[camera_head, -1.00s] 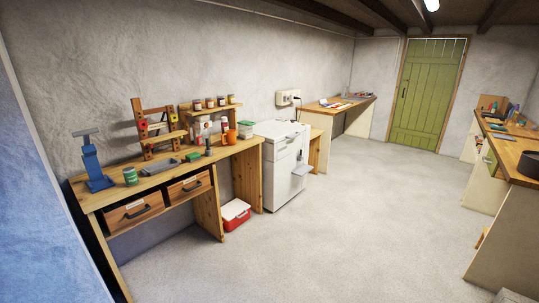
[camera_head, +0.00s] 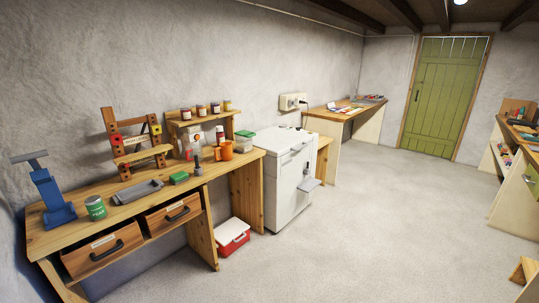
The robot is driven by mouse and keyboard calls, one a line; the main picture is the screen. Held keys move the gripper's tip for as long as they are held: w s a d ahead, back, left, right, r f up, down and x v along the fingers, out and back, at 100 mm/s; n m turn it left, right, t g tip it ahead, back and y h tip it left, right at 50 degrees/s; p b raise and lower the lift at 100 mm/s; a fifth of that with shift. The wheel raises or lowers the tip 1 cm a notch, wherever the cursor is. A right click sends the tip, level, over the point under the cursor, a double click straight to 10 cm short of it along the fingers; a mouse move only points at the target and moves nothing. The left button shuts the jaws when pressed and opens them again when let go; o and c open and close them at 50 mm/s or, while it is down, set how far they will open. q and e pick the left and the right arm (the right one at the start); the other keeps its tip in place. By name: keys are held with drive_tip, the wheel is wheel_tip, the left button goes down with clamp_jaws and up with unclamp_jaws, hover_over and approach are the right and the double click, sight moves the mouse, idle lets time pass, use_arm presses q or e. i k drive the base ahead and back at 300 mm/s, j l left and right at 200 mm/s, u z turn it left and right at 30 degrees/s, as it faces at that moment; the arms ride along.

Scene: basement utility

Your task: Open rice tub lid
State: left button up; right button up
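No thing in view carries a label I can read as rice. A small tub with a green lid (camera_head: 245,134) stands at the right end of the wooden workbench (camera_head: 240,160), and its lid looks shut. A clear jar with a pale lid (camera_head: 191,130) stands to its left, below a small shelf. An orange mug (camera_head: 226,151) stands in front of the green-lidded tub. Neither of my grippers is in view.
A white chest appliance (camera_head: 290,182) stands right of the workbench. A red box with a white lid (camera_head: 233,230) sits on the floor below. A blue press (camera_head: 50,195) and green can (camera_head: 95,208) stand on the bench. The floor (camera_head: 390,220) is mostly clear.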

sight(244, 133)
drive_tip(key=i+j, duration=0.1)
drive_tip(key=i, duration=3.05)
drive_tip(key=i+l+z, duration=0.05)
drive_tip(key=l, duration=0.05)
